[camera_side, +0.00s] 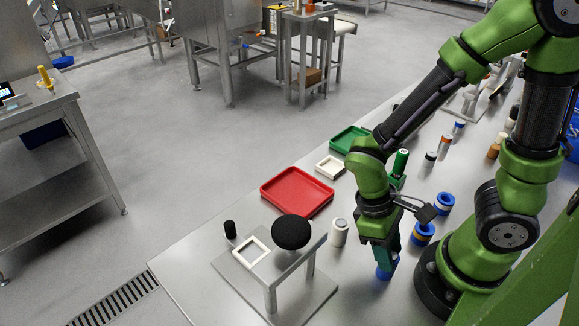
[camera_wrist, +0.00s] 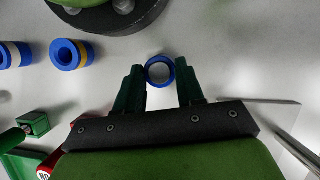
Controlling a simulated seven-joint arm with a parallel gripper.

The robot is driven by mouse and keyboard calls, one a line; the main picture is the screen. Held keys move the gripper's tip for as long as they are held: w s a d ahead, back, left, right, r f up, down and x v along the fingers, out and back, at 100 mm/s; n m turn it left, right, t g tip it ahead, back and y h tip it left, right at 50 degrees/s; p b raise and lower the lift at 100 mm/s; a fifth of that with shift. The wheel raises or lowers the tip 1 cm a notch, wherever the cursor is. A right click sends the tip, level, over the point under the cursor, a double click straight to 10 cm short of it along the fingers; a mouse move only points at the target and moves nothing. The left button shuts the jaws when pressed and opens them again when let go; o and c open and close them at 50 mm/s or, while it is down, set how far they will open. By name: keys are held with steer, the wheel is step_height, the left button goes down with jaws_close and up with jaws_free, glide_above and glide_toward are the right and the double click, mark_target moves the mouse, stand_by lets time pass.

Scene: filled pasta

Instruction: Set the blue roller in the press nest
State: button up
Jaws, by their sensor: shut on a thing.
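My gripper (camera_side: 386,256) points down at the steel table, its green fingers shut on the blue roller (camera_side: 384,272). In the wrist view the roller (camera_wrist: 160,60) shows end-on as a blue ring with a grey middle, between the fingertips (camera_wrist: 160,76). The roller is at or just above the tabletop; I cannot tell which. The press (camera_side: 310,264), with a black round head (camera_side: 291,232), stands to the left of my gripper. A white square frame (camera_side: 241,260) lies at its left side and looks like the nest; it appears empty.
A silver cylinder (camera_side: 339,234) stands between press and gripper.

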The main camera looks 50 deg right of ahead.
jaws_close()
steer(key=shift+r, duration=0.1)
step_height(320, 180, up, 18)
steer(key=f, duration=0.1)
glide_above(249, 252)
step_height(249, 252, down, 11)
steer(key=shift+w+f, duration=0.1)
steer(key=shift+f, duration=1.9)
